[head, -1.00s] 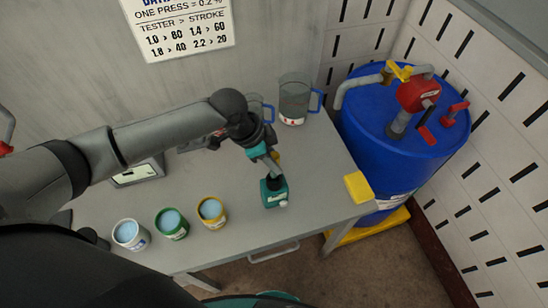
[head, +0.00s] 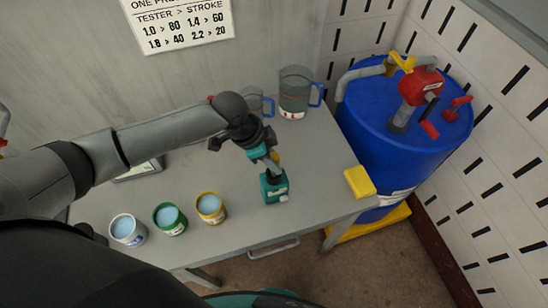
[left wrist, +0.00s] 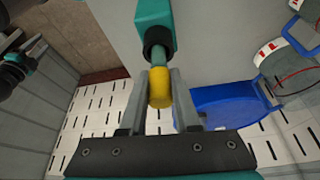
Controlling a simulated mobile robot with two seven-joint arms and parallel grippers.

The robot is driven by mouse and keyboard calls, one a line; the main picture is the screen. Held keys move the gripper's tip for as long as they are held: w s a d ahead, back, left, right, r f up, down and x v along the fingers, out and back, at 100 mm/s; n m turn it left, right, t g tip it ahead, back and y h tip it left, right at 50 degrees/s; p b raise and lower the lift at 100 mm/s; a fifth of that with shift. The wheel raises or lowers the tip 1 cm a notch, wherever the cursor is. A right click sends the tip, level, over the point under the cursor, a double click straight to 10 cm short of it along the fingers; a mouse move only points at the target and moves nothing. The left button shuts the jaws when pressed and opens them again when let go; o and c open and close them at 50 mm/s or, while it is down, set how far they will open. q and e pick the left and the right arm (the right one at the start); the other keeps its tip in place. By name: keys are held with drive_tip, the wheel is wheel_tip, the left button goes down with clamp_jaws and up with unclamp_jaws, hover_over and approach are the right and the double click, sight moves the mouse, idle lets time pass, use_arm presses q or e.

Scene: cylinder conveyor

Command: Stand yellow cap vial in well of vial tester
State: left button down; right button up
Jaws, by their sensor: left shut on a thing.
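My left gripper (head: 270,160) is shut on the yellow cap vial, just above the vial tester (head: 274,187). In the left wrist view the vial's yellow cap (left wrist: 160,88) sits between the two fingers of the left gripper (left wrist: 160,98). The vial's clear body runs from the cap to the black round well collar of the teal tester (left wrist: 152,18). Its lower end meets the collar and is hidden there, so how deep it sits cannot be told. The tester stands upright near the table's front edge. My right gripper is not in view.
White, green (head: 169,218) and yellow (head: 210,207) tins of pale blue liquid stand left of the tester on the grey table (head: 232,245). Blue-handled jugs (head: 297,92) stand behind. A yellow block (head: 359,181) lies at the right edge, beside a blue drum (head: 390,140).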

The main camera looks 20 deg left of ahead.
use_arm(q)
drive_tip(key=shift+f+b, duration=0.3)
drive_tip(key=shift+f, duration=0.3)
drive_tip(key=shift+p, duration=0.35)
drive_tip(key=shift+f, duration=0.15)
idle(0.6)
drive_tip(key=c, duration=0.6)
unclamp_jaws()
drive_tip(key=shift+o, duration=0.2)
drive_tip(key=v, duration=1.5)
